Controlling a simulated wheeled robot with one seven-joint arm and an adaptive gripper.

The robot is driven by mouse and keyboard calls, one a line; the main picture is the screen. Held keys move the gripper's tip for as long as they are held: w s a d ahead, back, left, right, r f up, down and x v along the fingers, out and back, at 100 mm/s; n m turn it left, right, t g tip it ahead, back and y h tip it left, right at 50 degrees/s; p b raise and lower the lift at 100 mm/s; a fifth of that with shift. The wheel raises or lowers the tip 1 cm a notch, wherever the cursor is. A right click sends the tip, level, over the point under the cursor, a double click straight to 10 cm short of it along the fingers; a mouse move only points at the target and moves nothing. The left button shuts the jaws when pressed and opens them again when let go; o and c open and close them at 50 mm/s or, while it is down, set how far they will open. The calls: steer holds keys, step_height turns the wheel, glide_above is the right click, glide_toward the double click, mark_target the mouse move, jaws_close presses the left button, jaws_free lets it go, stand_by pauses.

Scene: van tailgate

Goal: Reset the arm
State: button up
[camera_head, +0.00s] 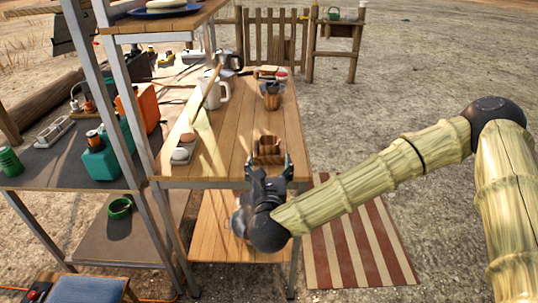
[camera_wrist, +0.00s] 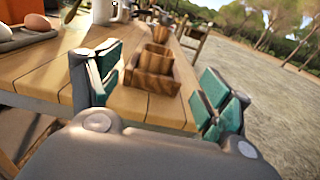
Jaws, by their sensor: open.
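My gripper (camera_head: 268,170) is at the end of my bamboo-like arm, over the near edge of the wooden table (camera_head: 280,110). Its two teal-padded fingers are spread apart and empty, and they also show in the wrist view (camera_wrist: 160,95). A small wooden holder (camera_head: 268,146) stands on the tabletop just beyond the fingertips. In the wrist view the holder (camera_wrist: 152,75) sits between and beyond the fingers, and I see no contact with it.
A metal-framed shelf (camera_head: 60,165) with an orange box (camera_head: 138,108) is at left. Open ground and a striped mat (camera_head: 355,240) lie to the right.

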steer(key=s+d+f+n+g+y, duration=0.1)
steer(key=s+f+n+g, duration=0.2)
steer(key=s+f+n, duration=0.65)
steer(key=s+d+f+n+g+y, duration=0.15)
steer(key=s+f+n+g, duration=0.35)
steer(key=f, duration=0.8)
steer(key=s+f+n+g+y, duration=0.2)
steer(key=s+f+n, duration=0.5)
steer(key=f, duration=0.4)
steer(key=s+d+f+n+g+h, duration=0.2)
steer(key=s+d+f+n+g, duration=0.2)
steer(key=s+d+n, duration=0.45)
steer(key=s+d+f+n+g+h, duration=0.35)
steer(key=s+d+f+n, duration=0.2)
steer(key=s+d, duration=0.55)
step_height(320, 180, up, 13)
steer(key=w+y+p, duration=0.1)
steer(key=p, duration=1.1)
steer(key=shift+w+d+r, duration=0.15)
steer(key=shift+w+d, duration=0.15)
steer(key=shift+d, duration=0.05)
